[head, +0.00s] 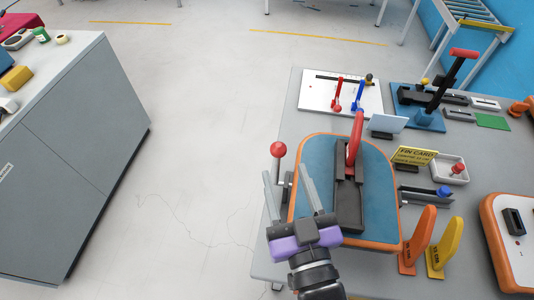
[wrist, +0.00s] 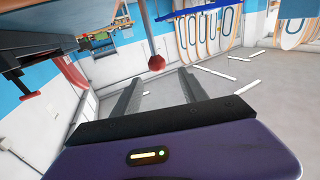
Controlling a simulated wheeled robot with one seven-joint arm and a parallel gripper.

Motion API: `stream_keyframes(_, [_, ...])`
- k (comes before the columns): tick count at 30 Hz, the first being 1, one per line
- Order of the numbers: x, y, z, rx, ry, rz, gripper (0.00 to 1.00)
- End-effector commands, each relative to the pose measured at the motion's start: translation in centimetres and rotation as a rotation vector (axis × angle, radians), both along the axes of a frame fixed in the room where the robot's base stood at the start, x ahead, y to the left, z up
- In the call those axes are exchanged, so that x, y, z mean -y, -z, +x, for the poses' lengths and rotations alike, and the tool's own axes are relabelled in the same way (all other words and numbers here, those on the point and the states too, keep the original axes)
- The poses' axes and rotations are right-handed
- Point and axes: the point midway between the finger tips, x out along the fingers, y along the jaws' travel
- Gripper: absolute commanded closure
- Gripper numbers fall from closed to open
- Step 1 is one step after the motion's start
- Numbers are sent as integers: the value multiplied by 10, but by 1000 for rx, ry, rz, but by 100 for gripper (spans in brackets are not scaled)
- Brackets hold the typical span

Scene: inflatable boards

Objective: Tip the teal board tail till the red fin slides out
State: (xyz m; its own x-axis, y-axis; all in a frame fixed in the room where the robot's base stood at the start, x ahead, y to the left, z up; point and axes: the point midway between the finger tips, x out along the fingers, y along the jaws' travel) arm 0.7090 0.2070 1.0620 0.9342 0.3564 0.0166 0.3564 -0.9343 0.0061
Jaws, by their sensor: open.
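The teal board tail (head: 380,195) with an orange rim lies on the grey bench in the head view. The red fin (head: 354,140) stands upright at the far end of a black fin box (head: 348,195) on it. A red ball knob (head: 278,149) on a thin stem rises beside the board's left edge. My gripper (head: 287,178) is open and empty at that edge, its fingers pointing toward the knob. In the wrist view the knob (wrist: 156,62) appears just beyond and between the fingertips (wrist: 160,76), apart from them. The knob's lower mount is partly hidden by my fingers.
Orange and yellow fins (head: 443,248) stand right of the board. A yellow sign (head: 414,156), a grey tray (head: 450,170) and a white panel with red and blue levers (head: 335,92) share the bench. A grey cabinet (head: 75,150) stands left, with clear floor between.

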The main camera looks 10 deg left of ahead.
Motion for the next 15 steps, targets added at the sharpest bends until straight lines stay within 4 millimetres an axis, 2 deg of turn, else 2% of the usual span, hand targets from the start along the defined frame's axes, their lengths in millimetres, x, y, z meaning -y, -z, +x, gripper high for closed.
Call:
stream_keyframes(5, [-1, 3, 10, -17, 6, -2, 49])
stream_keyframes(15, [-18, 2, 55, -16, 6, -1, 49])
